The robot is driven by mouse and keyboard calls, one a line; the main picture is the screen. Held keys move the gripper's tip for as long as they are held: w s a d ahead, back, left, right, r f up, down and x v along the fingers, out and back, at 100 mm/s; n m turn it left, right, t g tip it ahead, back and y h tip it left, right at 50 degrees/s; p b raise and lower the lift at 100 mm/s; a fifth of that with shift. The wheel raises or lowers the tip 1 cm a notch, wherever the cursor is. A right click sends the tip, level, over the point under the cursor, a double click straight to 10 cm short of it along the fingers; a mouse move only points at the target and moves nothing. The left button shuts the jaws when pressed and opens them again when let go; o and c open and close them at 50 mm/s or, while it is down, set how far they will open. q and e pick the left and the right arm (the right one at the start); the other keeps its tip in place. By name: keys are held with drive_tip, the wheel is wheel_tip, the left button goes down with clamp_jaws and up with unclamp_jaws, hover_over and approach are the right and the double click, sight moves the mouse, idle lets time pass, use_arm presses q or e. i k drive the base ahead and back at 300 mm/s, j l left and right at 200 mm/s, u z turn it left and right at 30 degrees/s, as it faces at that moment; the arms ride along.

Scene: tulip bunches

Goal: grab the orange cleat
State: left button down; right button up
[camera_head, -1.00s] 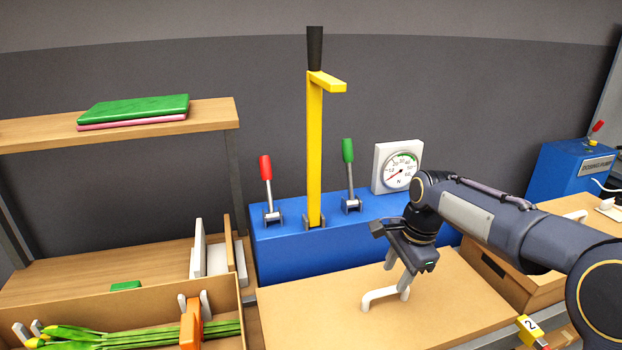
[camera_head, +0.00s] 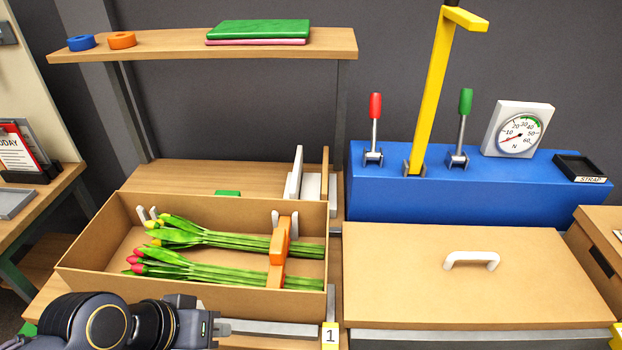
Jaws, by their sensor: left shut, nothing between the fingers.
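The yellow-tipped tulips (camera_head: 190,235) and red-tipped tulips (camera_head: 170,265) lie with heads to the left. My left gripper (camera_head: 224,327) is low in the picture, in front of the box's front wall, below and left of the cleat. It is shut and empty, and apart from the cleat. My right gripper is out of view.
A closed cardboard lid with a white handle (camera_head: 470,259) lies to the right. Behind it is a blue bench (camera_head: 470,195) with levers, a yellow post and a gauge (camera_head: 518,130).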

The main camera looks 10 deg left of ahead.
sight(278, 250)
drive_tip(key=j+u, duration=0.25)
drive_tip(key=j, duration=0.8)
drive_tip(key=j+u, duration=0.25)
drive_tip(key=j, duration=0.75)
drive_tip(key=i, duration=0.05)
